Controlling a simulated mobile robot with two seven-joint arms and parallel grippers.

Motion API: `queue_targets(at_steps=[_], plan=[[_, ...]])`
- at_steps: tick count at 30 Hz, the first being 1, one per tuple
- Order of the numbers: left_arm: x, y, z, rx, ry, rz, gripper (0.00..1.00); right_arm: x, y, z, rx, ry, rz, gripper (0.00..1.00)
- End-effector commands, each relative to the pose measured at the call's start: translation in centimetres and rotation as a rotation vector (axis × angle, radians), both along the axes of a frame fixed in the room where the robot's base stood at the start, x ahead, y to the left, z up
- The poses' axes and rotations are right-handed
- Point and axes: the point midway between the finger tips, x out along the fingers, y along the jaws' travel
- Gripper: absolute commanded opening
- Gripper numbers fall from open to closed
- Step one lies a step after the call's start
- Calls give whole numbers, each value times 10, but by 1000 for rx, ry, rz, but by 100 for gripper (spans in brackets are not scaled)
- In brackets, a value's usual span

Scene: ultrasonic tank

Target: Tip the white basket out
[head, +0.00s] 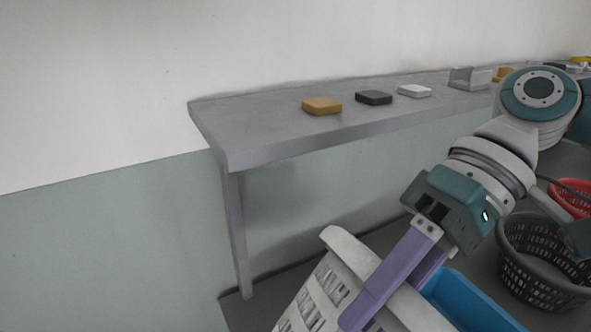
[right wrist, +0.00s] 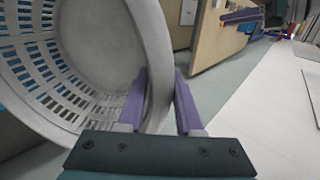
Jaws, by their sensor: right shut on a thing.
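The white basket (head: 322,287) has slotted sides and shows at the bottom of the head view, tilted and cut off by the lower edge. My right gripper (head: 362,312) reaches down to it with purple fingers. In the right wrist view, the gripper (right wrist: 160,76) is shut on the basket's rim, one finger on each side of the wall. The white basket (right wrist: 92,45) lies to the left there, its open inside facing the camera; I see no contents in the visible part. My left gripper is not in view.
A blue container (head: 474,300) is just right of the basket. A dark basket (head: 545,262) and a red basket (head: 570,196) stand further right. A grey wall shelf (head: 255,128) bears a yellow block (head: 321,106), a black block (head: 373,98) and a white block (head: 414,91).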

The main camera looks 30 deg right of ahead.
Motion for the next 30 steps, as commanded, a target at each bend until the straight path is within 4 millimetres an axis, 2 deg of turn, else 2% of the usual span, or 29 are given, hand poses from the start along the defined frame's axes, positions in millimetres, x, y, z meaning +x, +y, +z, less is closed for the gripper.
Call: queue_targets(at_steps=[3,9,18,21,24,30], plan=[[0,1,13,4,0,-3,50,-1,20,-4,-71,-4,6,0],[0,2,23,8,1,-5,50,-1,49,-21,-199,-13,6,0],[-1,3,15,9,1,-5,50,-2,92,-52,-395,-20,6,0],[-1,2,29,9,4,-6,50,-4,101,-59,-503,-20,5,0],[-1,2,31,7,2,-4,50,-4,108,-77,-620,-23,3,0],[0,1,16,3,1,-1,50,-4,119,-112,-839,-32,2,0]])
